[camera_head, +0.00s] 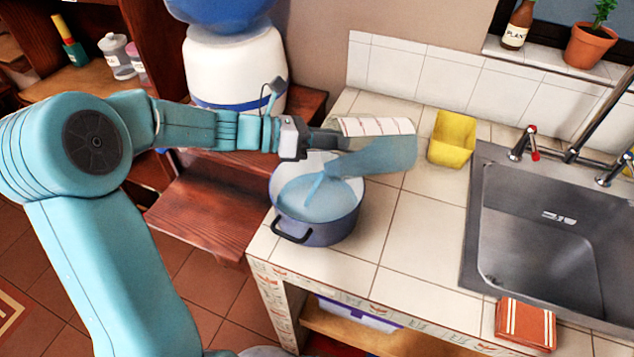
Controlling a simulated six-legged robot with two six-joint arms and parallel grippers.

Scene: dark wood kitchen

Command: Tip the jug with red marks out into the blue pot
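The clear jug with red marks (378,126) is tipped on its side above the right part of the blue pot (318,232). Pale blue liquid lies along the jug's lower side, and a thin stream runs from its left end into the pot. The pot stands on the tiled counter's left corner with pale blue liquid in it. My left gripper (330,139) reaches in from the left over the pot and is shut on the jug. Its exact hold on the jug is partly hidden. My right gripper is not in view.
A yellow container (452,138) stands on the counter right of the jug. The metal sink (540,245) is further right, with a red-striped packet (525,323) at its front edge. A white-and-blue water dispenser (228,70) stands behind my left arm. Counter tiles right of the pot are clear.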

